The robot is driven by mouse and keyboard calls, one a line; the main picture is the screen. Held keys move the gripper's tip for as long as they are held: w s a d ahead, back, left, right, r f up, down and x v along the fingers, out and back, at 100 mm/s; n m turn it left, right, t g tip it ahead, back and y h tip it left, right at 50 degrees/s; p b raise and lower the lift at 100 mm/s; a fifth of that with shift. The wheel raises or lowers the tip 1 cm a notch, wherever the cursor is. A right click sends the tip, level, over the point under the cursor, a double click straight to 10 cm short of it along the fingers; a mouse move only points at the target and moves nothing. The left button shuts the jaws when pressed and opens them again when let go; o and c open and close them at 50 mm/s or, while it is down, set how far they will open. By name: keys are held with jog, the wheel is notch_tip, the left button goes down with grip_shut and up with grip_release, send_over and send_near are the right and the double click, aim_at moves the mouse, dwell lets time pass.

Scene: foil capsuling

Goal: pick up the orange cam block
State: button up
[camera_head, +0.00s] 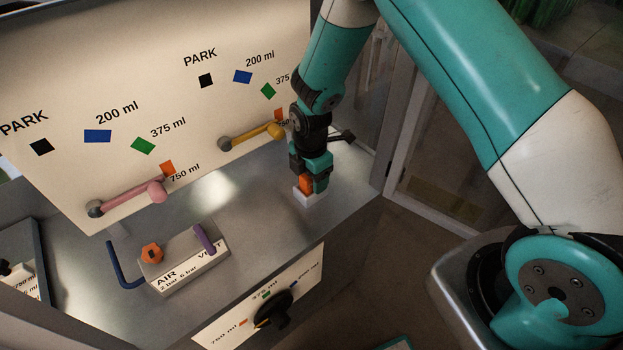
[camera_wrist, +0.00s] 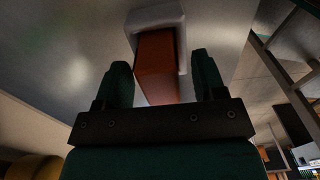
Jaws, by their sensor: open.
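The orange cam block (camera_head: 305,184) stands at a small white holder (camera_head: 306,197) on the metal counter, near its right end. My gripper (camera_head: 309,178) is lowered over it from above. In the wrist view the block (camera_wrist: 157,65) shows as an orange-brown bar between the two open green fingers of my gripper (camera_wrist: 163,80). A gap shows on each side of the block. Its far end meets the pale holder (camera_wrist: 158,18). In the head view my fingers hide part of the block.
A white panel (camera_head: 130,60) with labelled colour marks stands behind the counter. A yellow lever (camera_head: 255,136) and a pink lever (camera_head: 130,194) stick out from it. An AIR/VENT box (camera_head: 185,263) with blue and purple handles sits front left. Bare counter (camera_head: 255,215) lies between.

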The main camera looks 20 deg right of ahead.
jog(key=shift+f, duration=0.55)
jog(key=c, duration=1.1)
jog(key=shift+o, duration=0.2)
jog(key=shift+r, duration=0.15)
